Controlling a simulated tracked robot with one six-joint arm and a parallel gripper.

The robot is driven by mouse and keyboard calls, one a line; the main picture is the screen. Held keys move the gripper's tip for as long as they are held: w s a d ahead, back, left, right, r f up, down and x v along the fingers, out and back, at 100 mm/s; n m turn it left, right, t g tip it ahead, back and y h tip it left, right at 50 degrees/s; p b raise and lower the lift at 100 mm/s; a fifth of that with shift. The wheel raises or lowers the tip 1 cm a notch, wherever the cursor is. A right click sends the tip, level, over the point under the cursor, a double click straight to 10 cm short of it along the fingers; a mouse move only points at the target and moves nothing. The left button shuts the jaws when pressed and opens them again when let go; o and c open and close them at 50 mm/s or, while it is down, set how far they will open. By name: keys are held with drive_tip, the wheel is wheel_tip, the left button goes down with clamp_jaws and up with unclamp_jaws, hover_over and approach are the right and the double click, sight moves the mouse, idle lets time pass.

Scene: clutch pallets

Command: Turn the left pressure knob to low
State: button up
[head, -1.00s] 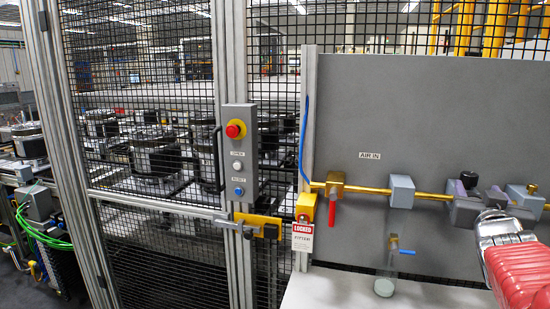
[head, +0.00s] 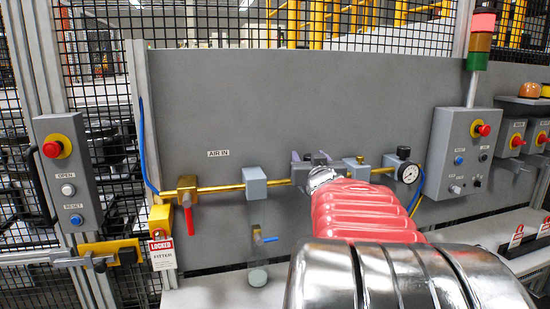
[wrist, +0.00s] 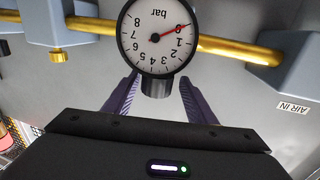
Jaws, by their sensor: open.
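In the wrist view, which is upside down, a black knob (wrist: 157,86) stands out beyond the rim of a round white bar gauge (wrist: 156,32). The gauge's red needle points near the low end of its scale. My gripper (wrist: 159,79) is open, with one purple-grey finger on each side of the knob; I see gaps and no clear contact. In the head view my gripper (head: 314,160) is at the brass air line, and my arm covers this knob and gauge.
A brass pipe (head: 222,189) runs along the grey panel (head: 200,105) past a grey block (head: 255,182). A red-handled valve (head: 187,205) is to the left. Another black knob (head: 403,152) with a gauge (head: 408,173) is to the right. A control box (head: 465,150) stands farther right.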

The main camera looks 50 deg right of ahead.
drive_tip(key=shift+s, duration=0.1)
drive_tip(key=shift+s, duration=0.1)
drive_tip(key=shift+c, duration=0.4)
drive_tip(key=c, duration=1)
drive_tip(key=shift+o, duration=0.2)
drive_tip(key=shift+d+n+t+y, duration=0.1)
drive_tip(key=shift+n+t+y, duration=1.55)
drive_tip(key=shift+y, duration=0.65)
drive_tip(key=shift+n+t+y, duration=0.25)
drive_tip(key=shift+n+y, duration=0.6)
drive_tip(key=shift+y, duration=0.25)
drive_tip(key=shift+n+t+y, duration=0.4)
drive_tip(key=shift+n+y, duration=0.9)
drive_tip(key=shift+y, duration=1)
drive_tip(key=shift+r, duration=0.1)
